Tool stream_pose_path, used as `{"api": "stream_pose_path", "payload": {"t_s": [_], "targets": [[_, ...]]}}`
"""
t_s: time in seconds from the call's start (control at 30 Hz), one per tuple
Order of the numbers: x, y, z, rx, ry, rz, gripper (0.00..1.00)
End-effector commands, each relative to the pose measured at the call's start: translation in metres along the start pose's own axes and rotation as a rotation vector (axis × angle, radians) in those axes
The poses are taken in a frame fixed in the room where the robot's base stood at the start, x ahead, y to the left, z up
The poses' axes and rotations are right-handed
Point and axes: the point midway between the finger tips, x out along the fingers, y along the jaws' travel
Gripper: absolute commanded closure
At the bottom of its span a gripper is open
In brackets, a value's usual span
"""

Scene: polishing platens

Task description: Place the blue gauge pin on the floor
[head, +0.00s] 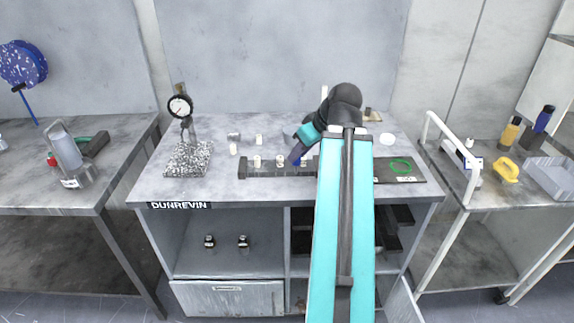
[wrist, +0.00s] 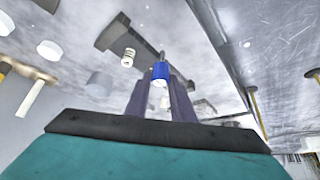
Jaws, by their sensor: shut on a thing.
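The blue gauge pin (wrist: 161,71) is between the two purple fingers of my gripper (wrist: 160,84) in the wrist view. It has a blue body, a thin metal tip and a pale end. In the head view, my gripper (head: 298,154) is over the workbench near the slotted grey rack; I cannot make out the pin there. The grey floor (head: 552,303) shows at the lower right in the head view and also under the left bench.
The grey rack (head: 248,172) and several pale cylinders are on the workbench (head: 222,192). A dial gauge (head: 180,107) stands left; a dark mat (head: 418,172) with a green ring lies right. Side tables flank the bench. Two small bottles stand on its shelf (head: 222,262).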

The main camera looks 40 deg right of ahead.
Motion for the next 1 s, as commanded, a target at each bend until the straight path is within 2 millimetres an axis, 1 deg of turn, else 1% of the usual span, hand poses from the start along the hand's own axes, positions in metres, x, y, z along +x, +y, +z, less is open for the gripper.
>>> {"api": "stream_pose_path", "payload": {"t_s": [0.03,0.3,0.53,0.7,1.0], "targets": [[-0.006,0.008,0.01,0.002,0.001,0.002,1.0],[-0.037,0.038,0.054,-0.014,0.005,-0.006,1.0],[-0.062,0.054,0.086,-0.03,0.008,-0.011,1.0],[-0.071,0.058,0.098,-0.037,0.01,-0.015,1.0],[-0.073,0.059,0.1,-0.04,0.009,-0.016,1.0]]}}
